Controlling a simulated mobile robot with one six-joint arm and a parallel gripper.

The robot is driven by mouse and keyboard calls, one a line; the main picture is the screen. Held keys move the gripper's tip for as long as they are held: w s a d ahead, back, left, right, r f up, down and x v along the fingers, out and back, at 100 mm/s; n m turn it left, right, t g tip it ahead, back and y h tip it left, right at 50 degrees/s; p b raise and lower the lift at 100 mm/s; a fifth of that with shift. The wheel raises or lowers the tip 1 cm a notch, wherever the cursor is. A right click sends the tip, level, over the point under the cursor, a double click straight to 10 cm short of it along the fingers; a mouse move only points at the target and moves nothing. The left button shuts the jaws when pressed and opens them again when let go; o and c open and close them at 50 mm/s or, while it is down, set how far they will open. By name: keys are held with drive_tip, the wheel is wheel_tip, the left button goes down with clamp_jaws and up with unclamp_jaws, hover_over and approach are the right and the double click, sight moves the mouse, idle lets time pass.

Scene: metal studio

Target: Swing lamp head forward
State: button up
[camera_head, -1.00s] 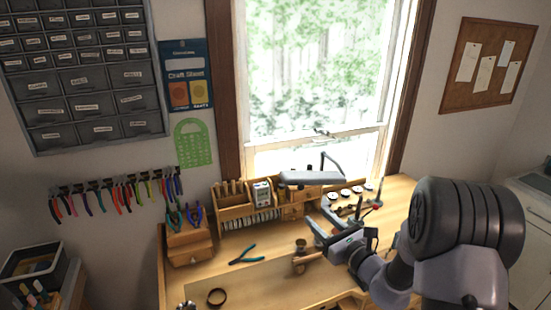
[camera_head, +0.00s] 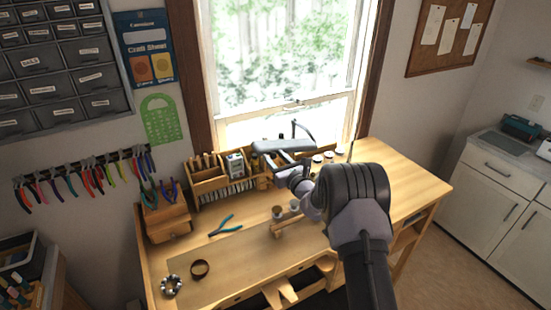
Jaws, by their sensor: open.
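The lamp head (camera_head: 279,146) is a grey, flat, elongated shade at the back of the wooden workbench, in front of the window. Its thin arm (camera_head: 294,129) rises behind its right end. My gripper (camera_head: 278,161) is just below and in front of the lamp head, with its fingers pointing left and toward the back. It is open and nothing shows between its fingers. It looks close to the shade's underside, but I cannot tell whether they touch. My wrist and arm hide part of the bench behind.
The bench (camera_head: 420,186) has free room on its right. A wooden tool rack (camera_head: 208,186) stands left of the lamp. Small round containers (camera_head: 328,157) stand right of the lamp.

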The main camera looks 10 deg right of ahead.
clamp_jaws()
idle(1.4)
